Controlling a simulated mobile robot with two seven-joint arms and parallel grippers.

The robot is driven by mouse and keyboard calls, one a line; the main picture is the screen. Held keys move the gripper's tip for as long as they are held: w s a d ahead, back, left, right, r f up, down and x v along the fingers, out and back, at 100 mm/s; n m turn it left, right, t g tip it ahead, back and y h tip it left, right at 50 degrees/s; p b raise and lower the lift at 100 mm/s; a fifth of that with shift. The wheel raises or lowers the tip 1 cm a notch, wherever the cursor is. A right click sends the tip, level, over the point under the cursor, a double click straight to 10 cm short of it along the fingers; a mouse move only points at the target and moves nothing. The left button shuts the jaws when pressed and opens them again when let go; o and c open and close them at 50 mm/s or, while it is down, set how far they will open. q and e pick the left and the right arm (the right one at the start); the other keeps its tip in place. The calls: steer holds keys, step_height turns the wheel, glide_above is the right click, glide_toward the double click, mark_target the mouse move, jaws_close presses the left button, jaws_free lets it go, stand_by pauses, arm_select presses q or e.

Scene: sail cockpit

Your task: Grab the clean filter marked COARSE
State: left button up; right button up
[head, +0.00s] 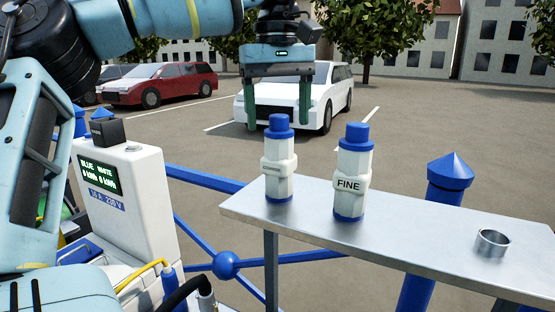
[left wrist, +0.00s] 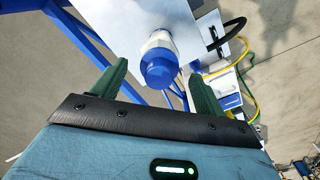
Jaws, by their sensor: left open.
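Two white filters with blue caps stand upright on a metal shelf (head: 400,231). The right one (head: 351,172) is marked FINE. The left one (head: 279,166) has a label too faint and turned for me to read. My left gripper (head: 279,126) is open, pointing down above the left filter in the head view. In the left wrist view, a blue-capped filter (left wrist: 159,62) lies between and beyond the open fingers of the left gripper (left wrist: 158,80), apart from them. My right gripper is not in view.
A metal ring (head: 492,243) sits on the right part of the shelf. A blue post with a pointed top (head: 449,178) stands behind it. A white power box (head: 122,195) with a display stands left. Blue rails (head: 204,178) run beneath and behind. Shelf between FINE and the ring is clear.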

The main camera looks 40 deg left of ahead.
arm_select(q)
steer(key=shift+f, duration=0.55)
steer(key=shift+c, duration=0.4)
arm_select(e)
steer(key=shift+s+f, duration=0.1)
arm_select(q)
steer(key=c, duration=1.3)
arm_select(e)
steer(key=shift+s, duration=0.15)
